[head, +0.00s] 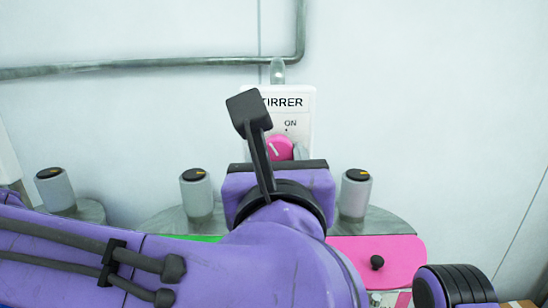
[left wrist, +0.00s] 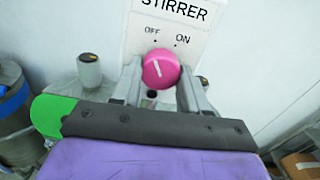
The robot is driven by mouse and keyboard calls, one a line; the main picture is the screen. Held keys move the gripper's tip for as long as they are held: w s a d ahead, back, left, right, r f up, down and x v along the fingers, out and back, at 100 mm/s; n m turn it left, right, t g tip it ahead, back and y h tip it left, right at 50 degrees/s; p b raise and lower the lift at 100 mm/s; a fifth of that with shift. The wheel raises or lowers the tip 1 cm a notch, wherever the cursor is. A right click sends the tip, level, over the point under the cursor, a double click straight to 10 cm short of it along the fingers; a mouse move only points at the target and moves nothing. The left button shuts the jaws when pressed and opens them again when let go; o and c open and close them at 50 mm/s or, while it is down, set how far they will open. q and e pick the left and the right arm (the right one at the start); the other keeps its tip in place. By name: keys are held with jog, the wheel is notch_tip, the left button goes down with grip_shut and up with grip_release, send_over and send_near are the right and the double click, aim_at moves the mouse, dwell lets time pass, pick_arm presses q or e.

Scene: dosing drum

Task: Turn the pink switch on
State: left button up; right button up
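The pink switch (left wrist: 161,68) is a round knob with a white pointer line, on a white STIRRER panel (left wrist: 190,30) marked OFF and ON. Its pointer leans up and left, to the OFF side. In the head view the knob (head: 280,148) shows just above my left gripper's body, with OFF hidden behind the black wrist camera. In the left wrist view my left gripper (left wrist: 161,78) has its grey fingers apart, one on each side of the knob. The gaps look small, and I cannot tell whether the fingers touch it.
Grey posts with black caps stand left (head: 197,193) and right (head: 354,195) of my gripper. A pink plate (head: 385,255) with a black knob lies lower right. A green piece (left wrist: 52,115) is at the left. A pipe (head: 150,63) crosses the pale wall above.

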pick_arm(q)
jog(key=shift+a, duration=0.1)
jog(key=shift+m, duration=0.4)
jog(key=shift+m+b, duration=0.45)
jog(key=shift+m, duration=0.25)
jog(key=m, duration=0.3)
jog(key=shift+b, duration=0.3)
jog(key=m, duration=0.3)
jog(key=shift+r+m, duration=0.1)
jog(key=shift+m, duration=1.9)
jog(key=o, duration=1.1)
jog(key=shift+w+a, duration=0.1)
jog(key=shift+w, duration=0.05)
jog(key=shift+c, duration=0.2)
